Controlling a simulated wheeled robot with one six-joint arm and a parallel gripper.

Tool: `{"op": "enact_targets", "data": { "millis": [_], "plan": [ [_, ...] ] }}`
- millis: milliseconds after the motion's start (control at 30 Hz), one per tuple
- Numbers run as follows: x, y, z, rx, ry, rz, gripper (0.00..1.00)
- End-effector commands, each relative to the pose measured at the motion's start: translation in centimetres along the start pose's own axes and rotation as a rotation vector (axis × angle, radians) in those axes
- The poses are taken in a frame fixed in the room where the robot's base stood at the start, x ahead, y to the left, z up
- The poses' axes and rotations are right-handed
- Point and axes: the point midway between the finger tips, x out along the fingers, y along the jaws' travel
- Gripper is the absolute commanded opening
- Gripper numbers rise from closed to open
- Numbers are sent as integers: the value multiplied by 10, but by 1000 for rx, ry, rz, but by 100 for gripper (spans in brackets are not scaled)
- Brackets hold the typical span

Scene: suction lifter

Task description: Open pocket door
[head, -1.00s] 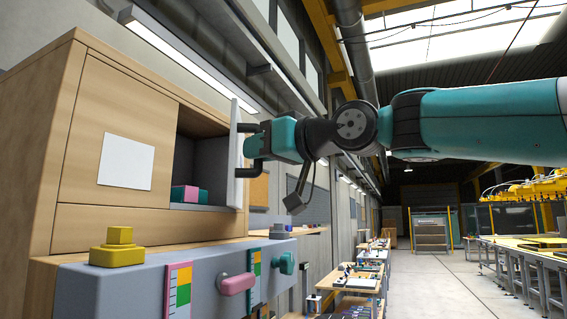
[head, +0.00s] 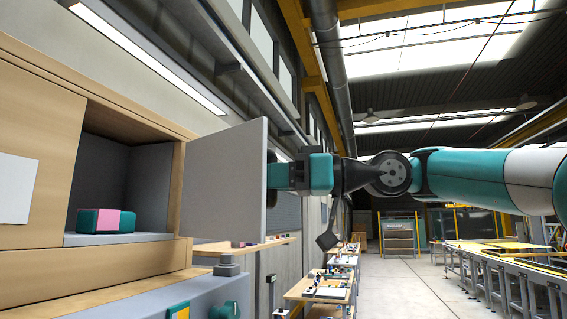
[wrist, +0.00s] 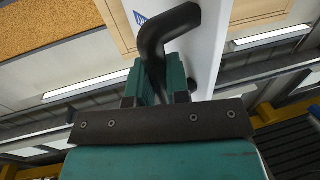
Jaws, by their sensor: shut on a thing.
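The pocket door (head: 222,185) is a flat grey panel standing open, swung out from the right side of a wooden cabinet (head: 95,255). Its white outer face (wrist: 208,45) fills the upper middle of the wrist view. My gripper (head: 280,176) is on the far side of the panel, shut on the door's dark bar handle (wrist: 165,35). The grip itself is partly hidden behind the panel in the head view. The compartment (head: 150,190) behind the door is open to view and holds a teal and pink block (head: 106,220).
A white square (head: 15,188) is on the cabinet front at the left. A grey ledge (head: 150,305) with a teal knob (head: 225,311) runs below the cabinet. Workbenches (head: 325,285) line the wall beyond, and the floor (head: 388,295) to the right is clear.

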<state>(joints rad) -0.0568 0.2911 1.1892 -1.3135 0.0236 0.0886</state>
Motion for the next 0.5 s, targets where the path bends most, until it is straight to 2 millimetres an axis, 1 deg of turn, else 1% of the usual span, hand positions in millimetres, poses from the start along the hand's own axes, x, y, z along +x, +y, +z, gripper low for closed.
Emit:
{"op": "enact_targets", "data": {
  "millis": [33,167,500],
  "plan": [
    [3,1,-3,-1,3,-13,0],
    [6,0,-2,-2,3,-36,0],
    [9,-1,-1,-3,3,-45,0]
  ]
}}
